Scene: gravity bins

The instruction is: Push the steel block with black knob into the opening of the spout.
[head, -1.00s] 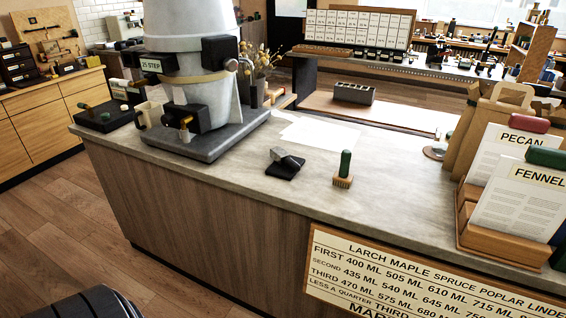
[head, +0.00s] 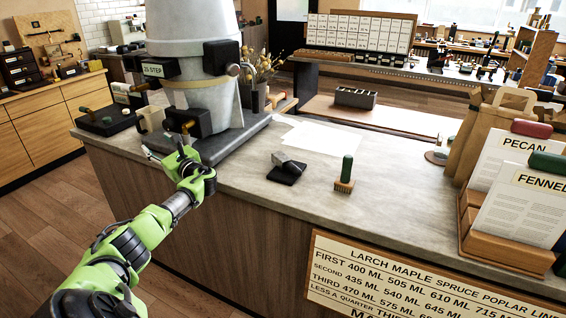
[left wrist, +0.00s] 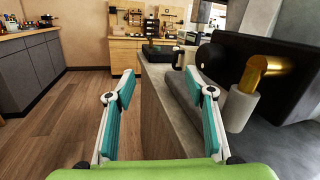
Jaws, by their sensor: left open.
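The spout is a black housing (head: 187,122) low on the front of the grey bin; it fills the right of the left wrist view (left wrist: 285,70). A brass elbow (left wrist: 265,68) and a pale cylinder (left wrist: 240,108) show on it. A round black knob (left wrist: 204,56) shows at the housing's left side; I cannot make out a steel block behind it, or the opening. My left gripper (head: 164,148) is open and empty, in front of the spout at the counter's edge. In its wrist view the two teal fingers (left wrist: 160,88) stand apart, left of the housing. My right gripper is not in view.
A cream mug (head: 151,119) and black tray (head: 104,122) are left of the spout. A grey metal piece on a black pad (head: 285,175) and a green-handled brush (head: 345,175) are to the right. The counter between brush and card holder (head: 510,240) is clear.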

